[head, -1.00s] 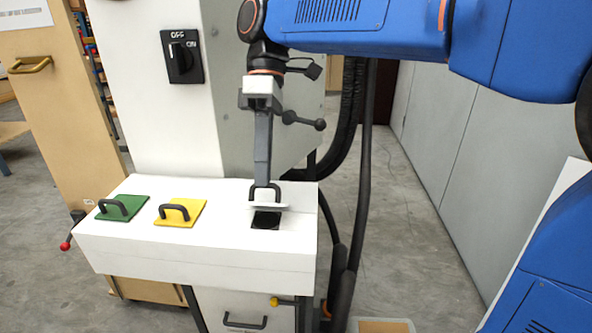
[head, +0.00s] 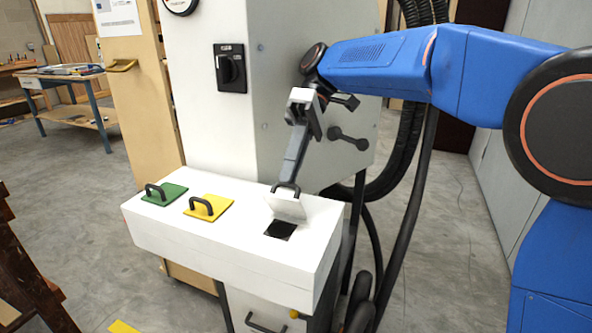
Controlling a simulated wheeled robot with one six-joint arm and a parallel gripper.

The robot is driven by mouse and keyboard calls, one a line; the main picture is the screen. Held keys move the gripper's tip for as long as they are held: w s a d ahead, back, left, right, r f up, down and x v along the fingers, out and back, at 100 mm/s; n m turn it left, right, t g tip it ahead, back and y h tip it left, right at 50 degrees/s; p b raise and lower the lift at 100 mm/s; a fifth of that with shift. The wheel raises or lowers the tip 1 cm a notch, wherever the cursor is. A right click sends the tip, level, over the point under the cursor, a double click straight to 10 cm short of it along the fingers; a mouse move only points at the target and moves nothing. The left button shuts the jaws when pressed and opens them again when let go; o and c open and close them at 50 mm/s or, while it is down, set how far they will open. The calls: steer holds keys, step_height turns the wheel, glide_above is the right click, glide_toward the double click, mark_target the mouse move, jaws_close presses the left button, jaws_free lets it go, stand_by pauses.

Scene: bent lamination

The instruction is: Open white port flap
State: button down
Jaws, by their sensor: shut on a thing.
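The white port flap (head: 287,206) stands tilted up at the back of a dark square opening (head: 281,229) in the right part of the white box top. Its dark handle is at its upper edge. My gripper (head: 287,184) reaches down from the upper right and is shut on that handle. The fingertips partly hide the handle. The opening in front of the flap is uncovered.
A yellow flap (head: 208,207) and a green flap (head: 164,194), both closed with dark handles, lie to the left on the white box (head: 225,247). A black switch (head: 230,68) is on the cabinet behind. Black hoses (head: 400,170) hang at the right.

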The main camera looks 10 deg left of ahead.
steer(key=shift+w+f, duration=0.1)
steer(key=shift+f, duration=0.05)
steer(key=c, duration=1.9)
jaws_free()
steer(key=shift+o, duration=0.2)
